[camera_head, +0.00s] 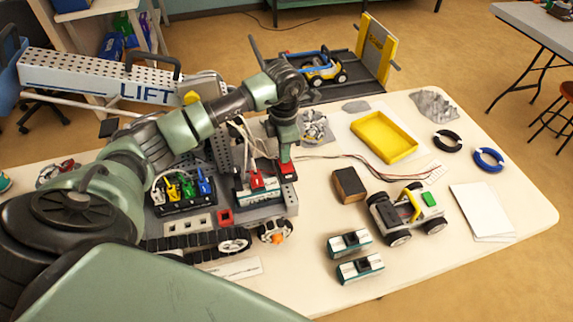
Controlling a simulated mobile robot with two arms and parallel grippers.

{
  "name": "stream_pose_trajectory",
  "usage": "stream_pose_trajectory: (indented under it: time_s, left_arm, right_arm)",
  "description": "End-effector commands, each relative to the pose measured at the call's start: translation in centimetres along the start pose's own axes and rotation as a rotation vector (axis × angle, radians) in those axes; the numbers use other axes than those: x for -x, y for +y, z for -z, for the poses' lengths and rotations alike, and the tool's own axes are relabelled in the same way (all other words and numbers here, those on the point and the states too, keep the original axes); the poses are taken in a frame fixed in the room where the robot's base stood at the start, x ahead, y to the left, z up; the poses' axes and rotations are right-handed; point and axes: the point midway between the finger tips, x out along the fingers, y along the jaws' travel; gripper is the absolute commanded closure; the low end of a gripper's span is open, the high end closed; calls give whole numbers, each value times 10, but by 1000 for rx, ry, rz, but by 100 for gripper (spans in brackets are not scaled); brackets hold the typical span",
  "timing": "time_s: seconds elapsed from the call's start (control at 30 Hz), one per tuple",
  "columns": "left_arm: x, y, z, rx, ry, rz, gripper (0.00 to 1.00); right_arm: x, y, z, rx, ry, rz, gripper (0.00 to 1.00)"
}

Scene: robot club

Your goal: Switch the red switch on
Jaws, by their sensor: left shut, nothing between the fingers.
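My left arm reaches in from the left, across the LIFT robot. My left gripper (285,156) points down, shut and empty. Its tips are right above or at a red block (290,171) at the right end of a dark and white unit on the robot; I cannot tell whether they touch. This block may be the red switch; its on or off position is hidden or too small to tell. A red plug (257,180) sits just left of it. My right gripper is out of view.
The robot's tracked base (195,244) stands on the white table (325,270). Colored plugs (186,187) stand on its left. A brown block (349,185), a small wheeled car (405,211), two battery packs (360,268) and a yellow tray (384,138) lie to the right.

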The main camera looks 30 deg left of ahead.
Motion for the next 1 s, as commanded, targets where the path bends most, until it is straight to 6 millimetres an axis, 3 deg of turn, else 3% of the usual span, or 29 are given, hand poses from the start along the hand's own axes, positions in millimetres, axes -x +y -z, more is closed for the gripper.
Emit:
stream_pose_trajectory:
  time_s: [0.43,1.0]
  left_arm:
    - [0,0,0,0,0,0,100]
    - [45,0,0,0,-1,-1,100]
  right_arm:
    - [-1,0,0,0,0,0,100]
    - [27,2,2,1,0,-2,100]
